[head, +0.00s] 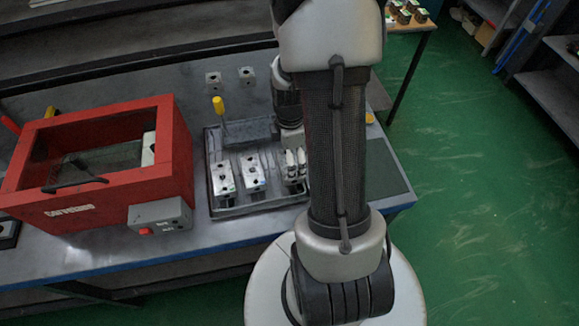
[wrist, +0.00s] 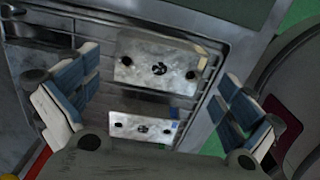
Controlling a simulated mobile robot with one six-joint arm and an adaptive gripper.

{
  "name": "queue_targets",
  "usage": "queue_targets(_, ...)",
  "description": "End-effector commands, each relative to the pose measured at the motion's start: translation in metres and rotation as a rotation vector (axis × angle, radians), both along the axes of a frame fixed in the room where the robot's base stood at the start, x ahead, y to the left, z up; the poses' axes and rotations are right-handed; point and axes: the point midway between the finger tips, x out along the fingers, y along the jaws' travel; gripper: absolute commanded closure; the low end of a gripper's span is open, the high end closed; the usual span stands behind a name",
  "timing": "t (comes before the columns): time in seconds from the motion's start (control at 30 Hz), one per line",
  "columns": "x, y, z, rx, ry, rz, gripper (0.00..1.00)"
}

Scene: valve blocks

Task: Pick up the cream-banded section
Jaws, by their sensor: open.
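In the wrist view, a grey metal block with a cream-yellow patch at its right end (wrist: 150,75) lies in the tray, between and below my open fingers. It looks like the cream-banded section. My gripper (wrist: 158,88) is open and empty, its blue-padded fingers to the left and right of the block. In the head view my gripper (head: 295,160) is over the right part of the tray, and my arm hides much of that area. I cannot tell the exact height gap.
A second block with a blue mark (wrist: 143,127) lies close beside it. A red box (head: 100,195) stands left.

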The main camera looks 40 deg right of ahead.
Motion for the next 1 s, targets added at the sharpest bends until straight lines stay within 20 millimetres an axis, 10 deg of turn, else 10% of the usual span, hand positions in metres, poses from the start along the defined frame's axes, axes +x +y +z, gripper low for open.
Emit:
queue_targets(0.2, 0.0, 0.002, -0.036, 0.002, 0.003, 0.0, 0.0)
queue_targets(0.47, 0.001, 0.001, -0.037, 0.001, 0.001, 0.0, 0.01)
queue_targets(1.0, 0.001, 0.001, -0.037, 0.001, 0.001, 0.0, 0.37)
